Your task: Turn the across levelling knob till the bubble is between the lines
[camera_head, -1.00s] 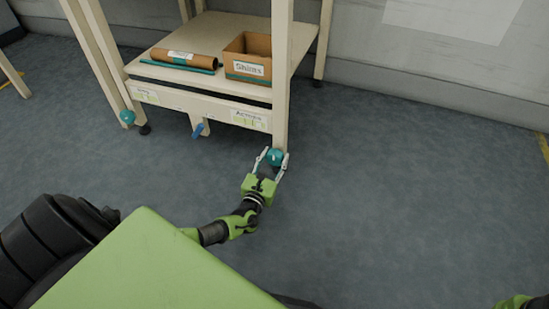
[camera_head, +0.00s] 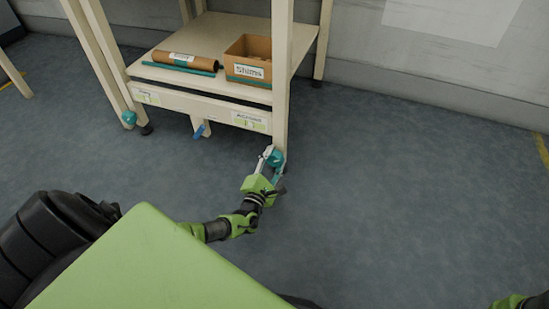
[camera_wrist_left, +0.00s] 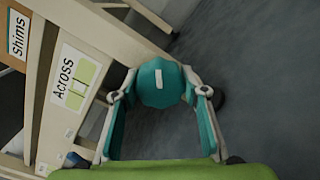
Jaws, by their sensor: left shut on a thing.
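The teal across levelling knob (camera_head: 274,158) is at the foot of the stand's front right leg. It has a white mark on its face in the left wrist view (camera_wrist_left: 160,86). My left gripper (camera_head: 272,163) is shut on this knob, with one finger on each side of it. The "Across" label (camera_head: 249,121) is on the front rail to the left of the knob. Its green level window (camera_wrist_left: 78,86) has dark lines in the left wrist view. I cannot clearly tell where the bubble sits.
A second teal knob (camera_head: 129,118) and its label (camera_head: 146,96) are at the stand's left. A blue handle (camera_head: 200,131) hangs under the rail. A brown roll (camera_head: 183,60) and a "Shims" box (camera_head: 236,72) sit on the shelf. The floor to the right is clear.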

